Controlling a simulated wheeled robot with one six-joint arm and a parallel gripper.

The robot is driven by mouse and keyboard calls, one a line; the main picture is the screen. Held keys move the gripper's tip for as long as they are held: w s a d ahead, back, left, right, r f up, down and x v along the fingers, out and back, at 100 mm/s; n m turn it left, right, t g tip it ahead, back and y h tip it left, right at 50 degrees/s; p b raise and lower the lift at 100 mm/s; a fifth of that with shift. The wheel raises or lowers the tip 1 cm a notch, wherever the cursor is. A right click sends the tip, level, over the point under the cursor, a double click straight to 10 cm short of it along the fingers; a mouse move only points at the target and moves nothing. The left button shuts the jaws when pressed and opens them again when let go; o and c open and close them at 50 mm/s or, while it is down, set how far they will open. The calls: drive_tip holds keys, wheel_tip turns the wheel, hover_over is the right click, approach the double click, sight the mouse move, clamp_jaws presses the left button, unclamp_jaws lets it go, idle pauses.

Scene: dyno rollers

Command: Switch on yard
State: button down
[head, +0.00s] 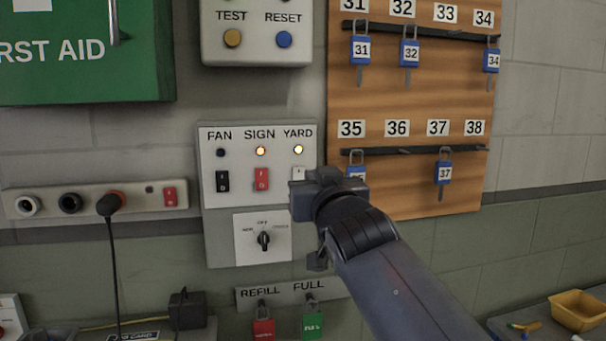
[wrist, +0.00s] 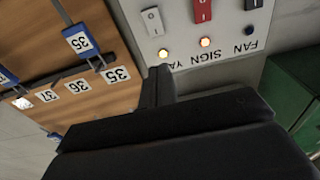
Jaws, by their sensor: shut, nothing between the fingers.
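The switch panel (head: 240,172) is on the wall, with columns labelled FAN, SIGN and YARD. In the wrist view, upside down, the white switch (wrist: 152,20) is in full view above my shut fingers (wrist: 158,82), and the YARD lamp (wrist: 163,53) is lit.
The red SIGN switch (head: 261,179) has a lit orange lamp; the black FAN switch (head: 222,181) has a dark lamp. A rotary knob (head: 264,239) sits below. A wooden padlock board (head: 420,105) is close on the right. REFILL and FULL padlocks (head: 312,325) hang underneath.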

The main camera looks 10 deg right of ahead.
drive_tip(key=shift+s+r+p, duration=0.2)
drive_tip(key=shift+s+p, duration=0.1)
drive_tip(key=shift+s, duration=1)
drive_tip(key=shift+s+r+p, duration=0.15)
drive_tip(key=shift+s+p, duration=0.15)
drive_tip(key=shift+s, duration=1)
drive_tip(key=shift+w, duration=0.1)
